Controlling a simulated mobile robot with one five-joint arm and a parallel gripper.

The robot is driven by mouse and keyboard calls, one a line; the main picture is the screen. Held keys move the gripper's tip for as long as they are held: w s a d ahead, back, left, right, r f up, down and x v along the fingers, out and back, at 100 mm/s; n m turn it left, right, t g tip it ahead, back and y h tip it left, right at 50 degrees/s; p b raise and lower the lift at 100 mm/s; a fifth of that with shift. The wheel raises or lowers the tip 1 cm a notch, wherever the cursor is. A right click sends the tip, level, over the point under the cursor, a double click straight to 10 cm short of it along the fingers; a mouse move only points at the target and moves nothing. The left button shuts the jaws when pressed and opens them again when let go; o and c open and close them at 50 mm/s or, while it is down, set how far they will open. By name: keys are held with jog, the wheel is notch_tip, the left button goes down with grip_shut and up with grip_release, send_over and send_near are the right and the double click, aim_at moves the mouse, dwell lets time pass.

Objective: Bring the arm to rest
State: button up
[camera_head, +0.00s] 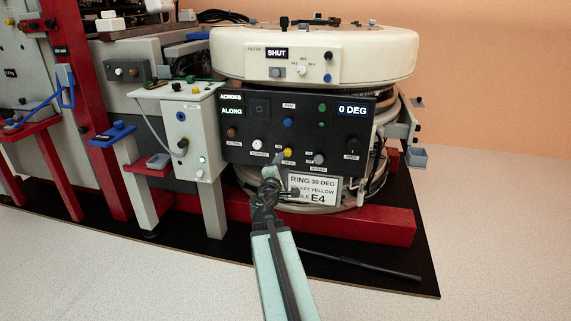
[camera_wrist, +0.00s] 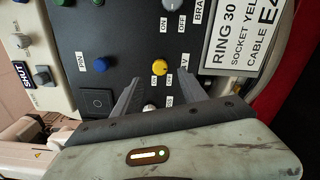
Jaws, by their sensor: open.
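My arm reaches forward from the bottom of the head view, its gripper (camera_head: 273,172) in front of the lower part of a black control panel (camera_head: 308,114). In the wrist view my gripper (camera_wrist: 158,77) is open, with its two grey fingers apart and nothing held between them. A yellow knob (camera_wrist: 160,67) on the panel lies in line with the gap, near the fingertips. I cannot tell whether a finger touches it. The yellow knob also shows in the head view (camera_head: 288,152), just above my gripper.
A white label reading RING 30 DEG and E4 (camera_head: 312,190) is close to the right of my gripper. A grey control box (camera_head: 190,130) stands left of the panel. Red beams (camera_head: 375,224) run below. A dark rod (camera_head: 360,265) lies on the black mat. Open floor lies at right.

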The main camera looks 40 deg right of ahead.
dwell(0.3)
jog(key=w+a+r+t+y+p, duration=0.1)
jog(key=w+a+r+p, duration=0.25)
jog(key=a, duration=0.35)
jog(key=w+a+r+y+p, duration=0.2)
jog(key=w+a+p, duration=0.2)
jog(key=a, duration=0.3)
jog(key=w+a+r+t+y+p, duration=0.1)
jog(key=w+a+r+p, duration=0.1)
jog(key=w+a+p, duration=0.3)
jog(key=s+a+f+m+g+y+p, duration=0.2)
jog(key=s+a+f+m+g+y, duration=0.25)
jog(key=a, duration=0.55)
jog(key=s+a+f+m+g+y+p, duration=0.1)
jog(key=s+a+f+m+g+y, duration=0.15)
jog(key=s+a+f, duration=0.45)
jog(key=s+a+f+m+g+y+p, duration=0.25)
jog(key=s+a+g+y, duration=0.35)
jog(key=a, duration=0.7)
notch_tip(320, 180, up, 37)
jog(key=t+h+p, duration=0.1)
jog(key=p, duration=3.5)
jog(key=shift+s+r+t+h+p, duration=0.15)
jog(key=shift+s+t+h+p, duration=0.15)
jog(key=shift+t+p, duration=0.1)
jog(key=shift+a, duration=0.1)
